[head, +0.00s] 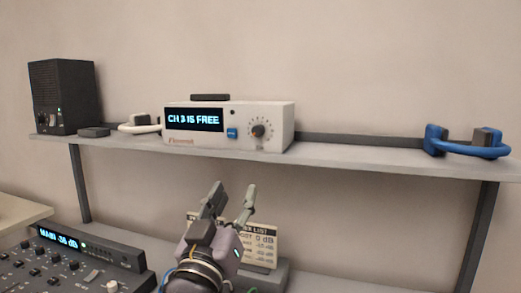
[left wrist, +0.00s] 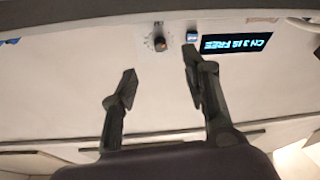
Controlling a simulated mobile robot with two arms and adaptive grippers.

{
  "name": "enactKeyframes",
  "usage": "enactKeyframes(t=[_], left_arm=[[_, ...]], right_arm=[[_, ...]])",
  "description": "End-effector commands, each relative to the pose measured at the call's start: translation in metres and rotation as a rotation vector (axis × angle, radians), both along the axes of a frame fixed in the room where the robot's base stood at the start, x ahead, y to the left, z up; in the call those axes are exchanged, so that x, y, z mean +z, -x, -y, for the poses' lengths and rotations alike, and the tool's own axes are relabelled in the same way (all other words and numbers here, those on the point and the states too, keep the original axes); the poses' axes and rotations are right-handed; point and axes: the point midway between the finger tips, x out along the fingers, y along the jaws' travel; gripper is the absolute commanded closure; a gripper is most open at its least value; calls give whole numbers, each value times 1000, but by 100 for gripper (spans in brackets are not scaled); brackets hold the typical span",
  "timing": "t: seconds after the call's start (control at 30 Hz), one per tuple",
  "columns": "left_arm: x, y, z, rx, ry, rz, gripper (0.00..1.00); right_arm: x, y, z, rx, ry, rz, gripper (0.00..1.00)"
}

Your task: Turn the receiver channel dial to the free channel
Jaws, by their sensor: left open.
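The white receiver (head: 285,125) sits on the shelf in the head view, its display (head: 194,119) reading "CH 3 IS FREE". Its round channel dial (head: 258,131), with a dark knob and tick marks, is on the right of the front face. A blue button (head: 232,133) is between display and dial. My left gripper (head: 229,194) is open and empty, below and in front of the receiver. In the left wrist view the receiver appears upside down, and the dial (left wrist: 160,43) lies beyond and between the open fingers (left wrist: 158,65), apart from them. My right gripper is not in view.
A black speaker (head: 62,95) stands at the shelf's (head: 340,155) left end. Below are a mixer (head: 75,262) and a list card (head: 262,245) behind my gripper.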

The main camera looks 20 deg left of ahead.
Motion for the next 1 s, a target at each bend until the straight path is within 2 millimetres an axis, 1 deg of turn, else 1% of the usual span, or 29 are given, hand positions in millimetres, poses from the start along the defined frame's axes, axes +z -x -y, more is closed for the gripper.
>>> enactKeyframes(t=[0.03, 0.07, 0.17, 0.27, 0.33, 0.43, 0.57, 0.8, 0.9, 1.0], left_arm=[[8, 3, 1, -2, 4, 30, 57], [12, 3, 1, -2, 6, 39, 57], [19, -2, 1, -3, 7, 48, 57], [24, -15, 0, -2, 7, 45, 57], [29, -27, -1, -2, 6, 45, 57], [38, -48, -2, -2, 6, 45, 57], [48, -75, -3, -1, 6, 43, 57], [66, -122, -6, 0, 5, 42, 57], [71, -137, -6, -1, 7, 42, 57], [75, -148, -7, -1, 6, 42, 57]], right_arm=[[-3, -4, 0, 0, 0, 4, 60], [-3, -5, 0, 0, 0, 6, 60], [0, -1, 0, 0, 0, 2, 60], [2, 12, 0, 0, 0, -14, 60], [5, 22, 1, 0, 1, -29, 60], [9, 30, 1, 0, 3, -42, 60], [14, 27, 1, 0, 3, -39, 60], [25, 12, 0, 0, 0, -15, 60], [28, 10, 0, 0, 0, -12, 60], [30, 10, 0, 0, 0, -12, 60]])
